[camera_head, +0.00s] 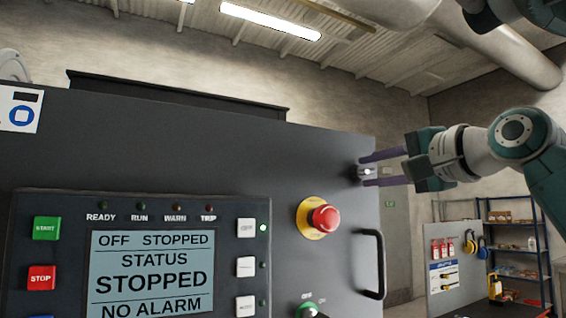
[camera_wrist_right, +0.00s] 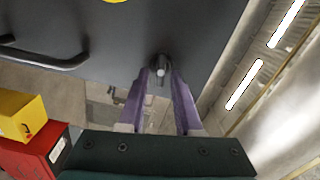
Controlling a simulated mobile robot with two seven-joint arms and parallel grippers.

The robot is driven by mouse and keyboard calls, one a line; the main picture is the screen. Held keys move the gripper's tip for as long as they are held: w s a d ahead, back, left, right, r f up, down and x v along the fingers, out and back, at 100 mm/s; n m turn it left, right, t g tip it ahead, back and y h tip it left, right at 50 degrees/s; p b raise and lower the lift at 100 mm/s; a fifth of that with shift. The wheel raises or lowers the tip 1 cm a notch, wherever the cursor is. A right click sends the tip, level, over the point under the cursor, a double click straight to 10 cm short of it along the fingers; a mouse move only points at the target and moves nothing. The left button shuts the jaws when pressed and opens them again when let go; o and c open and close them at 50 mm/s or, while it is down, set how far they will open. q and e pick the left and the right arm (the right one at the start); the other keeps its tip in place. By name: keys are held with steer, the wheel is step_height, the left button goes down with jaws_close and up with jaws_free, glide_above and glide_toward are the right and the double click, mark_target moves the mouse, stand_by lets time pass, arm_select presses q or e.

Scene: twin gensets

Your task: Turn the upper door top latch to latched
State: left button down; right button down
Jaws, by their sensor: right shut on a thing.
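The upper door (camera_head: 200,150) is a dark grey panel filling much of the head view. The top latch (camera_head: 364,173) is a small dark knob with a bright spot, near the door's upper right edge. My right gripper (camera_head: 370,170) comes in from the right, its two purple fingers on either side of the latch, above and below it. In the right wrist view the fingers (camera_wrist_right: 160,82) close around the latch (camera_wrist_right: 160,68), partly hiding it. The gripper is shut on it. Whether the latch is turned to latched cannot be read. My left gripper is not in view.
A red emergency stop (camera_head: 325,218) on a yellow ring and a black door handle (camera_head: 372,265) sit below the latch. A control panel (camera_head: 150,255) with a screen reads STOPPED. Shelves (camera_head: 515,245) stand in the right background.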

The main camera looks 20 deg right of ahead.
steer(key=shift+f+m+p, duration=0.1)
steer(key=shift+m+p, duration=0.5)
steer(key=shift+m, duration=0.4)
steer(key=c, duration=0.6)
jaws_free()
steer(key=shift+s, duration=0.1)
steer(key=s+p, duration=0.1)
steer(key=s, duration=0.8)
steer(key=shift+s+d, duration=0.35)
steer(key=shift+s, duration=0.05)
